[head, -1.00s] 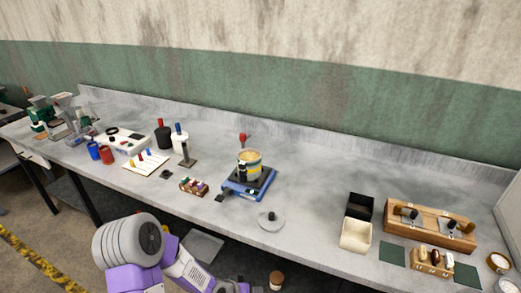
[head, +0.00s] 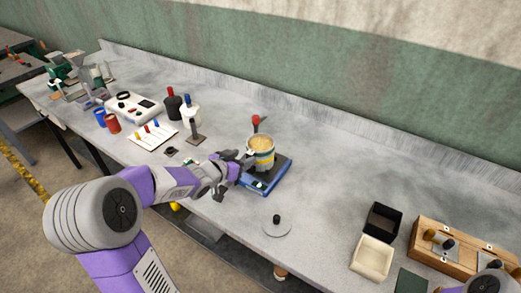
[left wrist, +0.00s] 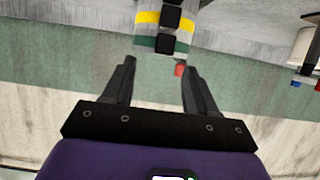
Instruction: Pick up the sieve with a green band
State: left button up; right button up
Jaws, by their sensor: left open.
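A round stack (head: 262,156) with a pale open top stands on a blue-and-black base on the bench. The left wrist view, upside down, shows its side with a green band (left wrist: 146,43) and a yellow band (left wrist: 147,18), each with a black block-like handle. In that view the green band lies nearer the wall side, so it is the upper one. My left gripper (head: 246,160) is open and empty, close to the left of the stack. In the left wrist view, the stack is just beyond its fingertips (left wrist: 158,62), roughly centred between them. My right gripper is out of view.
The blue base (head: 275,178) holds the stack. A red-topped item (head: 256,121) stands behind. A grey disc with a black knob (head: 276,226) lies in front. Black (head: 383,221) and cream (head: 371,259) boxes are at right. The bench between disc and boxes is clear.

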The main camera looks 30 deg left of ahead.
aim_at(250, 153)
pick_arm(q)
jog(key=x, duration=0.2)
jog(key=b+x, duration=0.1)
jog(key=x, duration=0.1)
jog(key=shift+a+f, duration=0.2)
jog(key=shift+a, duration=0.05)
grip_shut()
jog(key=shift+r, duration=0.1)
dwell(1.0)
